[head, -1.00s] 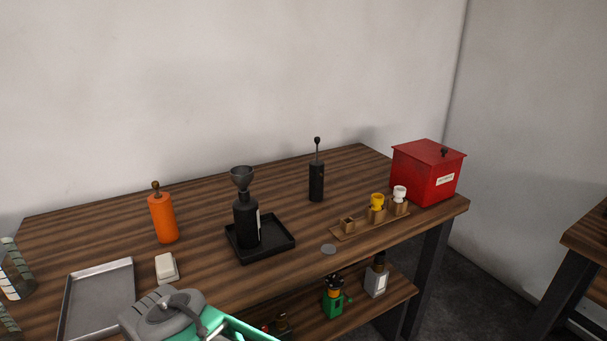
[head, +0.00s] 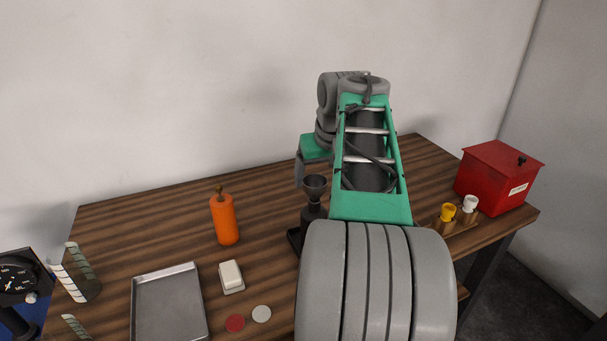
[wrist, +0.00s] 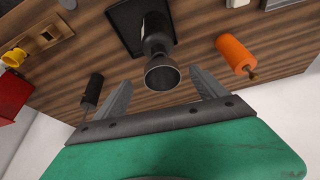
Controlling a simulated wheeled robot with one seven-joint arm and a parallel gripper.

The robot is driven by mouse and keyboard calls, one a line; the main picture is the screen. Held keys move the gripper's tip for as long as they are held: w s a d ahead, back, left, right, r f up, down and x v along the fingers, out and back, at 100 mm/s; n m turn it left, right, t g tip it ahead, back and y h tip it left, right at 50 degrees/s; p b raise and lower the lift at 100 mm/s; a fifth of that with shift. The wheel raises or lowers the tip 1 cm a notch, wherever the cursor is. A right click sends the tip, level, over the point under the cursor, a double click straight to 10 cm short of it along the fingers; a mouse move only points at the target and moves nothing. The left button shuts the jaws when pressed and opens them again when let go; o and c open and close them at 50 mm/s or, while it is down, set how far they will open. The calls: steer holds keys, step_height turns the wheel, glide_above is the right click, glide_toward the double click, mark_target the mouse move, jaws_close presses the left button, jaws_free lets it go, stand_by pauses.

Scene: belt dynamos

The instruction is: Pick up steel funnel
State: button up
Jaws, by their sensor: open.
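The steel funnel (head: 315,186) is dark grey and sits mouth up in the neck of a black bottle (head: 312,212). In the wrist view the funnel (wrist: 162,75) shows its round mouth toward the camera, with the bottle (wrist: 156,30) beyond it. My gripper (wrist: 163,82) is open, its two fingers on either side of the funnel with gaps visible, and nothing is held. In the head view my arm hides most of the bottle, and my gripper (head: 300,170) is just behind and left of the funnel's rim.
The bottle stands on a black tray (wrist: 122,30). An orange cylinder (head: 224,219) stands to the left, near a white block (head: 231,276) and a metal tray (head: 168,305). A black cylinder (wrist: 92,92) is close to one finger. A red box (head: 499,178) stands at the right.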

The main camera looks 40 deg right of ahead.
steer(key=shift+w+d+f, duration=0.15)
steer(key=shift+w+d, duration=0.05)
steer(key=shift+w, duration=0.35)
steer(key=p+x, duration=0.1)
steer(key=x, duration=0.6)
steer(key=shift+w+f, duration=0.1)
jaws_close()
